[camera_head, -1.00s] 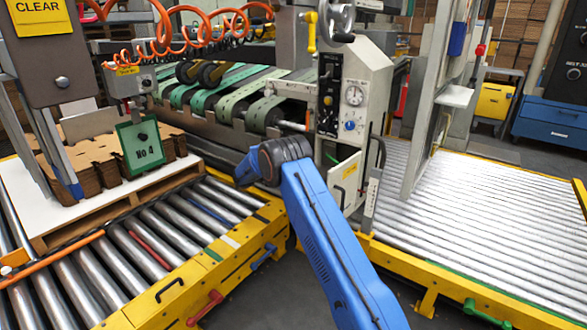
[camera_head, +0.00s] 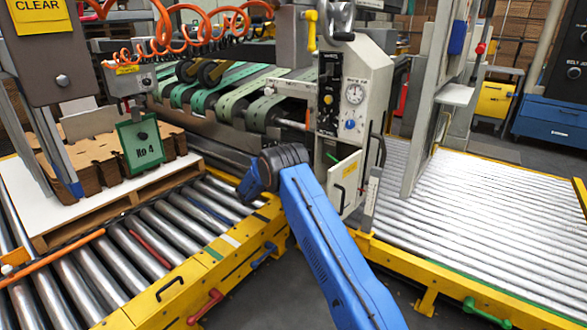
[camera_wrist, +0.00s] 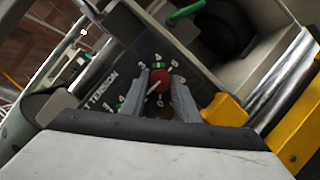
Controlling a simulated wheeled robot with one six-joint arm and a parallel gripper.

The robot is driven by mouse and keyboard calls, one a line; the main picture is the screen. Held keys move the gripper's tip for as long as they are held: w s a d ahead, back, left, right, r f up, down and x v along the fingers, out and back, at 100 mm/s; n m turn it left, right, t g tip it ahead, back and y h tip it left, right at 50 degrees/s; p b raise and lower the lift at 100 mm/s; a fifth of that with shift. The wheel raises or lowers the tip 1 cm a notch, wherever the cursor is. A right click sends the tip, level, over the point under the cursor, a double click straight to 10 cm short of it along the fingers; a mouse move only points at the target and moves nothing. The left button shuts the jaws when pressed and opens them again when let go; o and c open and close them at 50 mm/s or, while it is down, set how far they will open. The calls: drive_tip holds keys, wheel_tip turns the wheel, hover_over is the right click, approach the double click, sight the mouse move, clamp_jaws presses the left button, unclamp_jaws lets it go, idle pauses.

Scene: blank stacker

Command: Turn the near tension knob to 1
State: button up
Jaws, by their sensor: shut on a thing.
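A red tension knob (camera_wrist: 159,80) with a white pointer line sits on a dark panel (camera_wrist: 113,62) lettered TENSION in the wrist view. My gripper (camera_wrist: 159,92) is shut on this knob, one grey finger on each side. The left finger covers part of the scale, and I cannot make out the 1. Part of a second scale with green marks shows at the lower left. In the head view, my gripper and the knob are hidden.
In the wrist view, yellow parts (camera_wrist: 225,110) lie close right of the fingers. In the head view, a pallet with cardboard blanks stands on the left roller conveyor (camera_head: 130,245). The right roller bed (camera_head: 480,210) is empty.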

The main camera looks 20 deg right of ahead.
drive_tip(key=shift+n, duration=0.5)
drive_tip(key=o, duration=1)
drive_tip(key=shift+o, duration=0.2)
drive_tip(key=shift+a+f, duration=0.1)
drive_tip(key=shift+a, duration=0.05)
drive_tip(key=v, duration=1.7)
drive_tip(key=shift+s+f, duration=0.15)
drive_tip(key=shift+f, duration=0.1)
